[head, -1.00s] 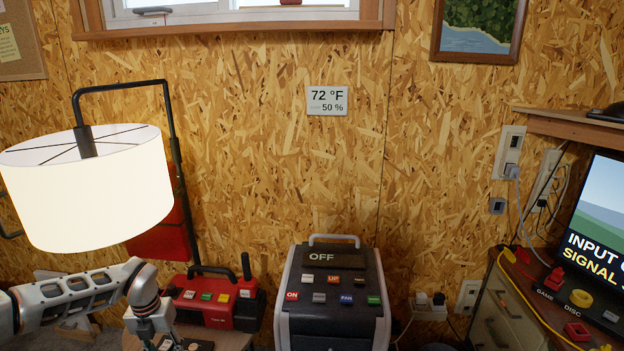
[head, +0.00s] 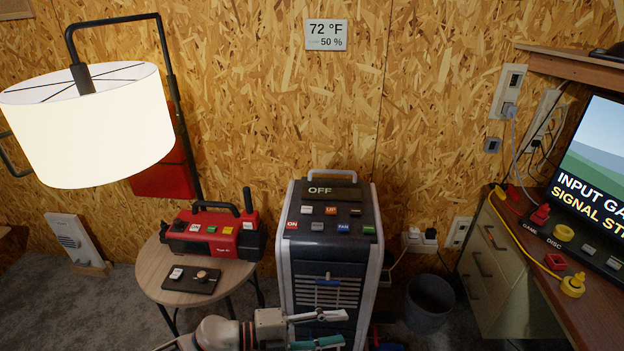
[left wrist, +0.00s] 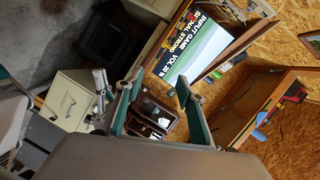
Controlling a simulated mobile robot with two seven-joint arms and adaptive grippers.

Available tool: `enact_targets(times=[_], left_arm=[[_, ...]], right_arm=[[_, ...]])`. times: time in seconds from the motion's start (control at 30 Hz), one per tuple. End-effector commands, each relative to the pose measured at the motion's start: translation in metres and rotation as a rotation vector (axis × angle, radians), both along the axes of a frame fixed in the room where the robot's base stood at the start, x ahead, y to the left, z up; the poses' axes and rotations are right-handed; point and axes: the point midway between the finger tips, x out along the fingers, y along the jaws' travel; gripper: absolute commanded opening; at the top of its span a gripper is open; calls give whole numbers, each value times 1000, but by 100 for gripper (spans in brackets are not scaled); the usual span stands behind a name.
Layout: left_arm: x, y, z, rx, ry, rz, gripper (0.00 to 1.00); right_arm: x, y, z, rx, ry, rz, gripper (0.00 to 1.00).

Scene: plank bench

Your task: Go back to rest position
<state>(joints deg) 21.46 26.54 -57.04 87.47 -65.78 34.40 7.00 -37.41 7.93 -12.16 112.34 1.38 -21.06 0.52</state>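My left gripper (head: 335,328) is at the bottom centre of the head view, in front of the lower part of the grey heater (head: 326,250). Its two teal-padded fingers point right and stand apart with nothing between them. The left wrist view also shows the gripper (left wrist: 158,92) open and empty, with the desk and screen beyond it. I cannot make out my right gripper in the head view. Some pale grey jointed parts show left of the fingers in the left wrist view, but I cannot tell what they are.
A round side table (head: 160,292) with a red radio (head: 213,232) and small control box (head: 192,279) stands left of the heater. A lit lamp (head: 90,125) hangs upper left. A bin (head: 430,303) and desk (head: 560,320) are at right.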

Motion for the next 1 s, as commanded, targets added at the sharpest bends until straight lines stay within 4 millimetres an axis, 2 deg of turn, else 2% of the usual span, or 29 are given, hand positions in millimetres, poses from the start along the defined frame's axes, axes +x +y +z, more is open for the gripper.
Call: enact_targets(times=[0.07, 0.13, 0.27, 0.37, 0.47, 0.6, 0.7, 0.83, 1.0], left_arm=[[0, -5, 15, -124, 80, 128, 38], [5, 1, 24, -215, 153, 250, 38], [15, 31, 24, -345, 306, 488, 38], [17, 66, 9, -415, 439, 675, 38], [8, 108, -18, -458, 582, 861, 38], [-26, 170, -65, -478, 789, 1107, 38], [-57, 206, -95, -473, 912, 1242, 38], [-89, 234, -118, -460, 1018, 1349, 38], [-106, 247, -128, -451, 1069, 1396, 38]], right_arm=[[-1, 0, -1, 0, 2, 1, 0], [-1, 0, -1, -1, 3, 1, 0], [0, 0, -1, -1, 2, 1, 0], [1, 0, -1, -1, 1, 2, 0], [1, 0, 0, -1, -1, 1, 0], [2, 0, 1, -1, -4, 2, 0], [3, 0, 3, -1, -7, 2, 0], [4, 0, 4, 0, -8, 2, 0], [4, 0, 4, 0, -8, 2, 0]])
